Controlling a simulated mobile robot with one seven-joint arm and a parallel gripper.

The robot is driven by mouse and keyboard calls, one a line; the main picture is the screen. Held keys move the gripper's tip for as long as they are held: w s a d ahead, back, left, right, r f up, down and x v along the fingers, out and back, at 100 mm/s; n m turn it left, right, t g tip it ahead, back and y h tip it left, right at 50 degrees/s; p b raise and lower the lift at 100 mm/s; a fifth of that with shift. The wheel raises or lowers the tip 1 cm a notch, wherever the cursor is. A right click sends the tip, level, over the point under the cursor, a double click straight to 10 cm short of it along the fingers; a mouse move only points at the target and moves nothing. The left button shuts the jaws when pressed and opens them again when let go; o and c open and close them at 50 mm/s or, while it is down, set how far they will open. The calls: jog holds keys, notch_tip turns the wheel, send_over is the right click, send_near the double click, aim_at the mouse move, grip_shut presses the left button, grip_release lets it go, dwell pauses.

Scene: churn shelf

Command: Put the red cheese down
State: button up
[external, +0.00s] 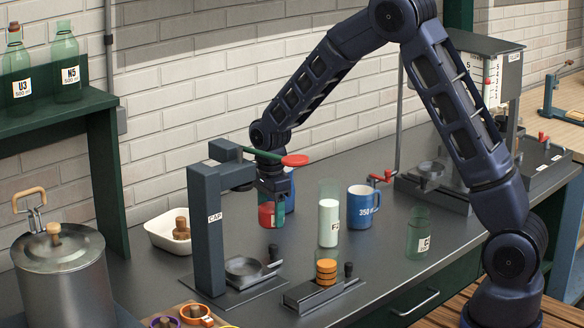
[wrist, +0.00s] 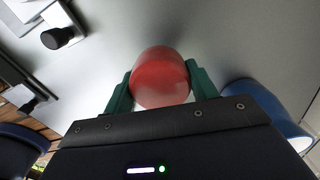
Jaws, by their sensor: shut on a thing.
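The red cheese (external: 266,215) is a small rounded red piece, seen low over the grey bench, behind and right of the capping press. In the wrist view the cheese (wrist: 160,78) sits between two green fingers. My gripper (external: 273,212) points down and is shut on it; it also shows in the wrist view (wrist: 158,88). I cannot tell whether the cheese touches the bench. The fingers and gripper body hide part of it.
The capping press (external: 207,225), with a red-knobbed lever, stands close left. The blue mug (external: 362,208) and a pale-filled bottle (external: 328,222) stand right. A white bowl (external: 160,240) with corks lies left. Bare bench lies around the cheese.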

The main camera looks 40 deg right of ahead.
aim_at(271, 226)
jog(key=shift+f, duration=2)
jog(key=shift+f, duration=0.1)
jog(key=o, duration=1.1)
notch_tip(271, 226, up, 12)
jog(key=shift+r, duration=0.2)
jog(key=s+d+r+n+t, duration=0.1)
jog(key=s+d+r+n, duration=0.35)
jog(key=s+r, duration=0.4)
jog(key=s+d+r+n+t, duration=0.1)
jog(key=s+d+r+n, duration=0.3)
jog(key=s+r, duration=0.45)
jog(key=s+d+n+t, duration=0.1)
jog(key=s+n, duration=0.2)
jog(key=s, duration=0.4)
jog(key=s+d+r+n, duration=0.1)
jog(key=s+n, duration=0.3)
jog(key=s, duration=0.4)
jog(key=s+d+n+t, duration=0.1)
jog(key=s+n, duration=0.3)
jog(key=s, duration=0.4)
jog(key=shift+r+t, duration=0.15)
jog(key=shift+t, duration=0.15)
